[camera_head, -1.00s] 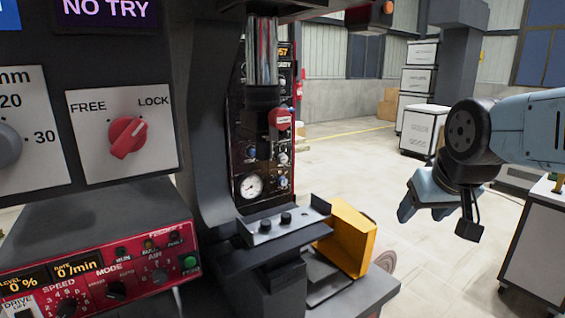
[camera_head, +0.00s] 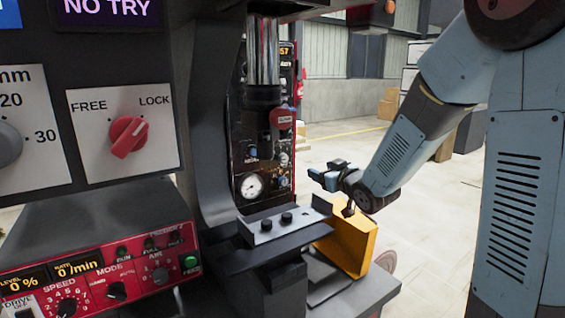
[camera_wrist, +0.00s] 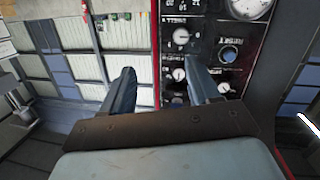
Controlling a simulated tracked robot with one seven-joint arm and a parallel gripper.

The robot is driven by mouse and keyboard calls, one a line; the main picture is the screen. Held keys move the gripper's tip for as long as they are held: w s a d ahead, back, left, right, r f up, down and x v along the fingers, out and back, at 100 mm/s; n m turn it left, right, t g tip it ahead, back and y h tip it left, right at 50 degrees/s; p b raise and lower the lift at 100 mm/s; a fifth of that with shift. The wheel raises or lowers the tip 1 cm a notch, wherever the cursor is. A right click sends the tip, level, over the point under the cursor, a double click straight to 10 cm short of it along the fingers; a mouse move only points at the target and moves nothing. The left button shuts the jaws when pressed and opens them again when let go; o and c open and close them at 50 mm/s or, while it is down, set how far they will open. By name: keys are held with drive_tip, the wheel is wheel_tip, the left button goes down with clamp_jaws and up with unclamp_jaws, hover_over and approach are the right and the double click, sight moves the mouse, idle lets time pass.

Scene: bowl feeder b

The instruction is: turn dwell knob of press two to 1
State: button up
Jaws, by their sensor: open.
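The press panel (camera_head: 239,150) is a tall black plate behind the press column, with a round white gauge (camera_head: 252,187), small knobs and buttons. It also fills the upper right of the wrist view, turned sideways, with pale-faced knobs (camera_wrist: 181,36) and (camera_wrist: 179,74), a blue button (camera_wrist: 229,54) and the gauge (camera_wrist: 249,8). The small labels are unreadable, so I cannot tell which knob is dwell. My gripper (camera_head: 325,174) is open and empty, to the right of the panel and apart from it. In the wrist view its fingers (camera_wrist: 160,70) straddle the panel's edge.
The press column and its black bed (camera_head: 275,245) stand left of my gripper. A yellow bin (camera_head: 352,243) sits below it. A red feeder control box (camera_head: 130,275) and a FREE/LOCK red knob (camera_head: 129,136) are nearer at left.

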sight(285, 160)
drive_tip(key=w+a+y, duration=0.1)
drive_tip(key=w+a, duration=0.2)
drive_tip(key=w, duration=0.1)
drive_tip(key=w+a+f, duration=0.1)
drive_tip(key=w+a, duration=0.3)
drive_tip(key=w+a+n+y, duration=0.1)
drive_tip(key=w+a, duration=0.2)
drive_tip(key=w, duration=0.1)
drive_tip(key=shift+w+a+f+y, duration=0.2)
drive_tip(key=shift+a+f+y, duration=0.05)
drive_tip(key=shift+a+y, duration=0.1)
